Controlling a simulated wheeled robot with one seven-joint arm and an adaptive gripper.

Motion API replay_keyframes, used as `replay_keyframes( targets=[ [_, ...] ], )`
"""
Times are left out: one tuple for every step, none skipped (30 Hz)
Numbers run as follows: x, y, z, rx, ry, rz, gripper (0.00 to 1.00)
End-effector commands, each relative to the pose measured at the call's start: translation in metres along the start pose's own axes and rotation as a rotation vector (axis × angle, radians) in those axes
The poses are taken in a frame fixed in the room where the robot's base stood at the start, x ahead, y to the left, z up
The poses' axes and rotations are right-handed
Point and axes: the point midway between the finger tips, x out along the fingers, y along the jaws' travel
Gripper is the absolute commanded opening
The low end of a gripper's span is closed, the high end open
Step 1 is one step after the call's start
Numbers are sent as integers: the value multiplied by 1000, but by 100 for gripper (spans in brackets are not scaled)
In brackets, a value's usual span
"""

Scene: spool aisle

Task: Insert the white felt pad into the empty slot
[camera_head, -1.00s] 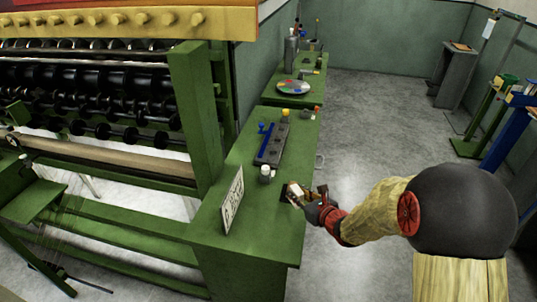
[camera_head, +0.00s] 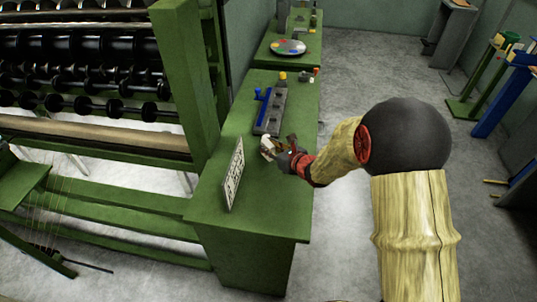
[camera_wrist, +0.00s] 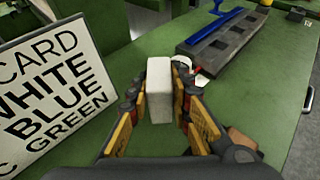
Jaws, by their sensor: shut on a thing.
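The white felt pad (camera_wrist: 159,90) is a pale upright block between the fingers of my gripper (camera_wrist: 160,108) in the wrist view. My gripper is shut on it, above the green bench. In the head view my gripper (camera_head: 277,152) is just in front of the grey slotted rack (camera_head: 267,122). In the wrist view the rack (camera_wrist: 228,45) lies beyond the pad to the right, apart from it. It has dark recesses, and a blue piece (camera_wrist: 218,20) stands at its far left side. The pad hides little of the rack.
A sign (camera_wrist: 48,85) with the words CARD, WHITE, BLUE, GREEN stands left of my gripper. A small white round thing (camera_wrist: 183,62) is just behind the pad. A yellow-topped item (camera_head: 283,77) stands past the rack. The near bench top (camera_head: 255,220) is clear.

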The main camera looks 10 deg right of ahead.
Motion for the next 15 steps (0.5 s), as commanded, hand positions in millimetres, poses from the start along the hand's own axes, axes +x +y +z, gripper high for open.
replay_keyframes(
  targets=[
    [3,0,-7,1,1,1,0],
    [4,0,-11,1,1,1,0],
    [7,0,-17,1,2,1,0],
    [8,0,-22,2,3,1,0],
    [10,0,-26,2,3,1,0],
    [11,0,-30,2,3,0,0],
    [12,0,-31,1,2,0,0],
    [12,0,-31,0,1,0,0],
    [12,0,-30,0,0,0,0],
    [12,0,-30,0,0,0,0],
    [12,0,-29,0,0,0,0],
    [12,0,-29,0,0,0,0],
    [12,0,-29,0,0,0,0],
    [12,0,-29,0,0,0,0],
    [12,0,-30,0,0,0,0]
  ],
)
